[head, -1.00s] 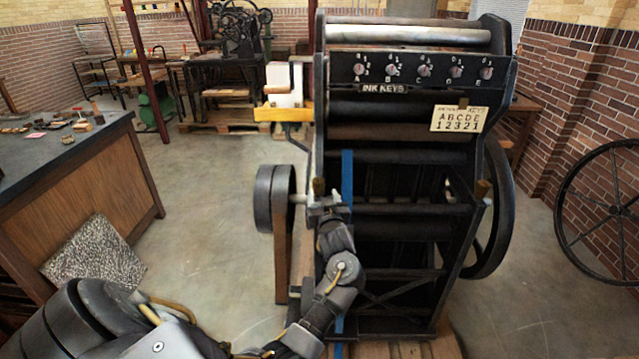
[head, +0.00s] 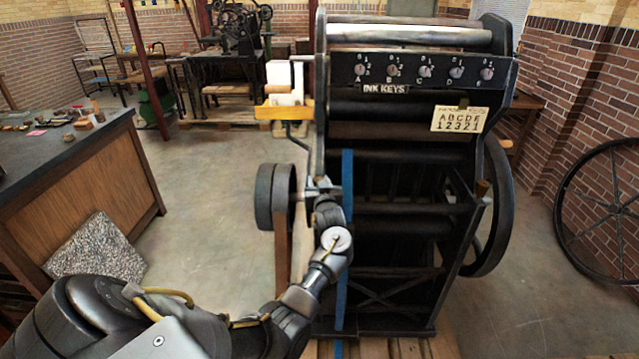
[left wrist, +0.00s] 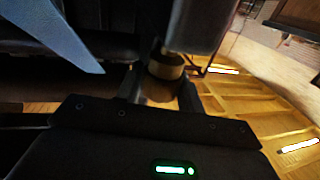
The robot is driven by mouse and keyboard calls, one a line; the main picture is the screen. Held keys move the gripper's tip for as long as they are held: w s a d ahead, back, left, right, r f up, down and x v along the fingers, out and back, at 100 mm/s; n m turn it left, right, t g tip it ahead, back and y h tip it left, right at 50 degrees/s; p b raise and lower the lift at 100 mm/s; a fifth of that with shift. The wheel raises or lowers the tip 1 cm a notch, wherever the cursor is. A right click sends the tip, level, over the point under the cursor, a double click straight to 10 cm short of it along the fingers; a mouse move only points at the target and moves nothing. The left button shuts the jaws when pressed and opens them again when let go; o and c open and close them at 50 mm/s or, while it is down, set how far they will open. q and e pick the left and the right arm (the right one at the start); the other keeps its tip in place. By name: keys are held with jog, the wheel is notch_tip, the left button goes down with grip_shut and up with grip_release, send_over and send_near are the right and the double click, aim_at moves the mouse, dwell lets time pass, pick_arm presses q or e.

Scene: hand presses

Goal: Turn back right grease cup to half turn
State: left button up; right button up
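The black press (head: 395,215) stands in front of me in the head view. A small brass cup (head: 482,188) shows on its right side, with no gripper near it. My left gripper (head: 322,187) is at the press's left side, where it hides the other cup. In the left wrist view, a brass cup (left wrist: 165,66) sits between the two dark fingers of my left gripper (left wrist: 160,88). The fingers flank it closely; whether they press on it I cannot tell. My right gripper is not in view.
A blue strip (head: 347,200) runs down the press beside my left gripper. A flat pulley (head: 266,197) stands just left of it. The ink keys panel (head: 420,72) and a card (head: 459,119) are higher up. A bench (head: 80,180) stands left; floor between is open.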

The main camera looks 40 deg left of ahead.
pick_arm(q)
jog(key=c, duration=0.5)
jog(key=shift+o, duration=0.2)
jog(key=shift+r+m+t+h+p, duration=0.15)
jog(key=shift+m+t+h+p, duration=0.35)
jog(key=shift+m+t+h, duration=0.25)
jog(key=shift+a+m+t+h, duration=0.1)
jog(key=shift+m+t+h, duration=0.55)
jog(key=shift+t+h, duration=0.15)
jog(key=shift+h, duration=0.35)
jog(key=o, duration=1)
jog(key=shift+c, duration=0.2)
